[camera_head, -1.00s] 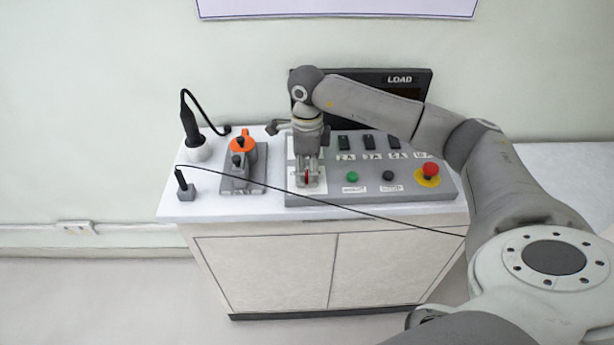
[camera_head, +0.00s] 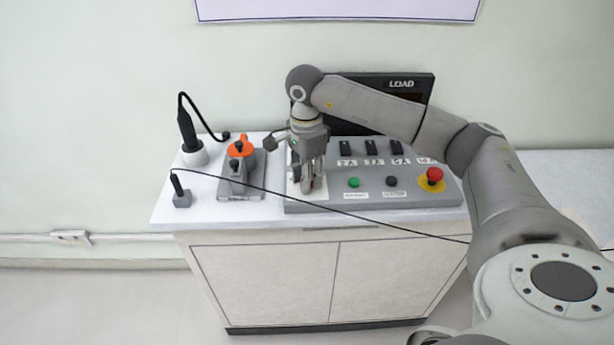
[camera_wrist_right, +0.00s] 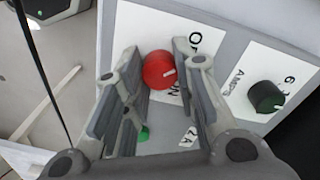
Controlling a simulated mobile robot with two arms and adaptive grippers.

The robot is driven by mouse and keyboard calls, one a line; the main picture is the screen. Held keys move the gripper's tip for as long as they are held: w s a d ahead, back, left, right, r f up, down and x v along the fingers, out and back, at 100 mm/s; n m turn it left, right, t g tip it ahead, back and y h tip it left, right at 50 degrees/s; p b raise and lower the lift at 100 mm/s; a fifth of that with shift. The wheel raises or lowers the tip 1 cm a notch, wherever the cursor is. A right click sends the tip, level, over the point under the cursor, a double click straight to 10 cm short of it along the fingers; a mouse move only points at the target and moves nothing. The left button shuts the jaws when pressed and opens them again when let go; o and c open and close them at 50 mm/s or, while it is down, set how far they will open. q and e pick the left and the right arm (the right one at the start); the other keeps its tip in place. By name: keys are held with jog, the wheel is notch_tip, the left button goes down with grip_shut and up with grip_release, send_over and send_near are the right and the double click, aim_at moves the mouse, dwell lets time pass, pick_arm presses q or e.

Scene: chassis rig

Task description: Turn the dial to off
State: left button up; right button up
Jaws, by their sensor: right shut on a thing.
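My left gripper is in neither view.
A black amps knob (camera_wrist_right: 266,97) is right of the dial in the wrist view. The panel also has a green button (camera_head: 354,182), a black button (camera_head: 391,181) and a red emergency button (camera_head: 434,175). An orange-topped device (camera_head: 240,150) stands left; a cable crosses in front.

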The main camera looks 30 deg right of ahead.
dwell(0.3)
jog(key=o, duration=1.1)
jog(key=shift+c, duration=0.2)
notch_tip(320, 180, up, 12)
jog(key=shift+w, duration=0.15)
